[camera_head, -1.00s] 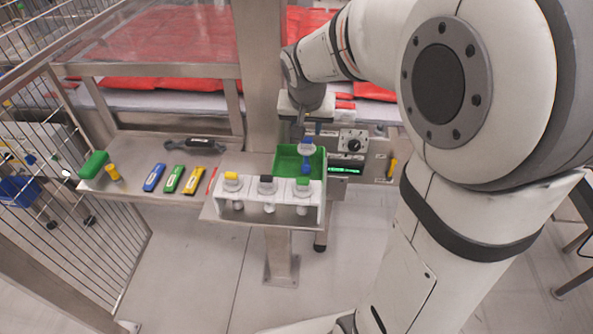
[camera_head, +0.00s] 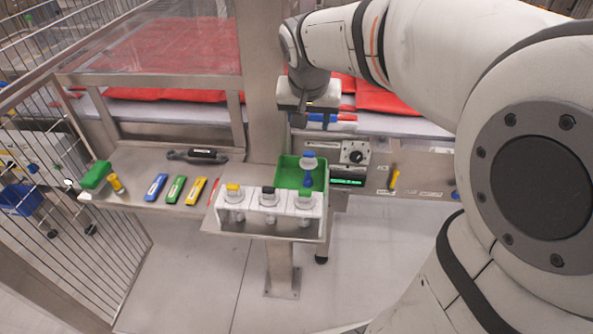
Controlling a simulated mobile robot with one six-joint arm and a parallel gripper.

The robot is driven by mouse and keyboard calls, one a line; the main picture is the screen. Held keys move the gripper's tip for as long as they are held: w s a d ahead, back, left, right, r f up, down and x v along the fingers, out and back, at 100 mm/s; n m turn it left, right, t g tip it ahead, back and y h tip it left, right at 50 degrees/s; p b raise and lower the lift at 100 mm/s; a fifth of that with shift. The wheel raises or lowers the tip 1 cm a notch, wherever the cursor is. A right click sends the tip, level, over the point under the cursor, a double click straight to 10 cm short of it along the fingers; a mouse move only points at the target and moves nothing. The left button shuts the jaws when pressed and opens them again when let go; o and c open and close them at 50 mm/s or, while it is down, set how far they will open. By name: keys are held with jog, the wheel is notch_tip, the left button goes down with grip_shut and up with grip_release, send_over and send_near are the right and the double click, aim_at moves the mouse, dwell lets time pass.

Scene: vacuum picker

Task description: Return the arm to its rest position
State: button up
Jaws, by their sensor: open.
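My gripper (camera_head: 312,120) hangs at the end of my arm, above the back edge of the shelf. Its blue-tipped fingers are apart with nothing between them. My arm reaches in from the right and fills much of the right side. Below the gripper, a blue-capped bottle (camera_head: 308,166) stands in the green bin (camera_head: 287,178), clear of the fingers. A white rack (camera_head: 259,213) in front of the bin holds several bottles, among them a yellow-capped one (camera_head: 233,191) and a black-capped one (camera_head: 268,193).
A steel shelf (camera_head: 140,195) at left carries blue (camera_head: 156,187), green (camera_head: 175,189) and yellow (camera_head: 196,191) tools and a dark handle (camera_head: 199,155). A metal post (camera_head: 262,75) stands left of my gripper. A control box (camera_head: 350,157) sits right of the bin. A wire cage (camera_head: 60,235) bounds the left.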

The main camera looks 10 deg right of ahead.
jog(key=shift+r, duration=0.1)
jog(key=shift+s, duration=0.15)
jog(key=s+f+n+g, duration=0.1)
jog(key=s+f, duration=0.3)
jog(key=s, duration=0.5)
jog(key=s+f+n+y, duration=0.1)
jog(key=s+f, duration=0.3)
jog(key=s, duration=0.4)
jog(key=shift+s+d+n+g, duration=0.3)
jog(key=shift+s+n+g, duration=0.1)
jog(key=shift+n, duration=0.4)
